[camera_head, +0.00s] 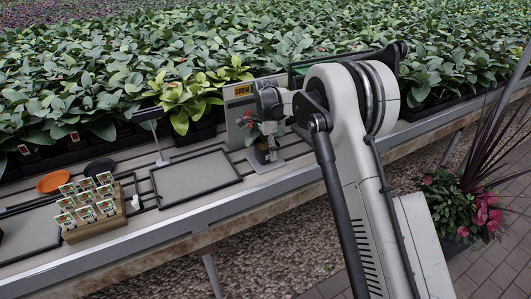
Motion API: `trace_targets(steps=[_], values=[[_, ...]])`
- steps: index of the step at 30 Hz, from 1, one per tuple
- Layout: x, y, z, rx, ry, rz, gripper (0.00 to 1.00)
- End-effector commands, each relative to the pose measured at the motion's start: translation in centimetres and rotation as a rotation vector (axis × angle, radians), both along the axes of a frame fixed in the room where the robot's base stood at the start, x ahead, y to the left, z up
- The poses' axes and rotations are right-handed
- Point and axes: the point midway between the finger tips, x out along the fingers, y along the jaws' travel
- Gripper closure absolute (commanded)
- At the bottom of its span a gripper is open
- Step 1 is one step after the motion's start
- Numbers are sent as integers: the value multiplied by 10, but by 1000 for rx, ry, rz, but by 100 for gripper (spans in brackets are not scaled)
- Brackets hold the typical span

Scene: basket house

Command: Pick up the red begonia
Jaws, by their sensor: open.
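A small plant with green leaves and a red bloom (252,127), which looks like the red begonia, stands in a small pot on a grey plate (268,163) on the bench. My gripper (268,122) is open, right above and against the plant in the picture. The gripper and wrist hide part of the plant. I cannot tell whether the fingers touch it or are around it.
A grey sign board (238,108) stands just behind the plant. To the left are a black-framed tray (195,175), a wooden block with several seed labels (95,226), an orange dish (53,181) and a black dish (100,166). Dense leafy plants fill the back.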

Motion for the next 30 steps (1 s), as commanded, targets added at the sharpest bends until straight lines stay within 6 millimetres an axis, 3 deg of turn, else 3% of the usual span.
trace_targets(steps=[9,21,24,30], values=[[0,0,-8,0,0,0,15],[0,0,-8,0,0,0,69],[0,0,-7,0,0,0,77],[0,0,-7,0,0,0,77]])
